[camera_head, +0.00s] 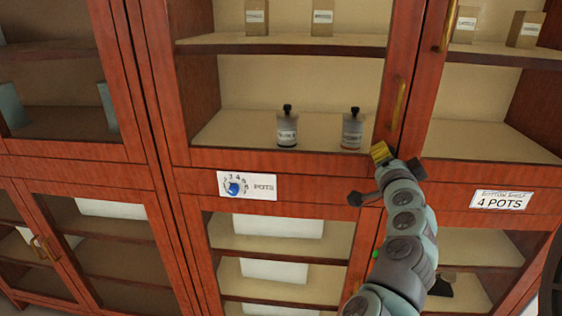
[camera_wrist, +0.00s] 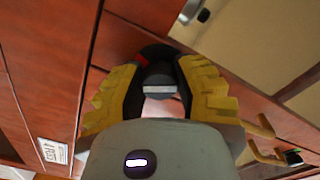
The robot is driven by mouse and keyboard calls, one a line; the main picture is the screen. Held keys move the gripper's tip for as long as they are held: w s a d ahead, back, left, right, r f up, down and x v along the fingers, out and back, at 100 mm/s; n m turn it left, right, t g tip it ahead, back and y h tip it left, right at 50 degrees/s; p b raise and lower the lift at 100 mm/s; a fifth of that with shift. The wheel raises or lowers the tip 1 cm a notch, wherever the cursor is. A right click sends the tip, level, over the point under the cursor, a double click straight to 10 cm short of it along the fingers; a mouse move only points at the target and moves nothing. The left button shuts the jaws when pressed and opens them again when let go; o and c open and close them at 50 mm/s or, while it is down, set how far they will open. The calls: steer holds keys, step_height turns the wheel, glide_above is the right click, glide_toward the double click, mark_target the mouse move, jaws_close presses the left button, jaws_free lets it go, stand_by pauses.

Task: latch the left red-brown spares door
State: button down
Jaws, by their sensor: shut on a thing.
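The left red-brown door (camera_head: 282,159) frames a shelf in the middle of the head view. Its brass handle (camera_head: 398,103) stands on its right stile; a brass handle also shows in the wrist view (camera_wrist: 263,140). My gripper (camera_head: 381,152) is at the door's lower right corner, below that handle. In the wrist view its yellow fingers (camera_wrist: 160,92) are shut on a dark latch knob (camera_wrist: 158,78) with a pale bar across it. A red mark (camera_wrist: 142,61) shows beside the knob. The latch is hidden in the head view. I cannot tell whether the door is fully flush.
Two dark-capped bottles (camera_head: 287,127) (camera_head: 352,128) stand on the shelf. A dial label (camera_head: 246,186) and a "4 POTS" label (camera_head: 501,200) are on the rail below. White boxes (camera_head: 278,226) fill lower shelves.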

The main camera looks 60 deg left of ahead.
steer(key=m, duration=0.5)
steer(key=shift+f, duration=0.1)
steer(key=shift+m, duration=0.4)
steer(key=c, duration=0.6)
jaws_free()
steer(key=shift+s+d, duration=0.2)
steer(key=shift+s, duration=0.15)
steer(key=v, duration=0.6)
steer(key=shift+s+d, duration=0.2)
steer(key=shift+d, duration=0.05)
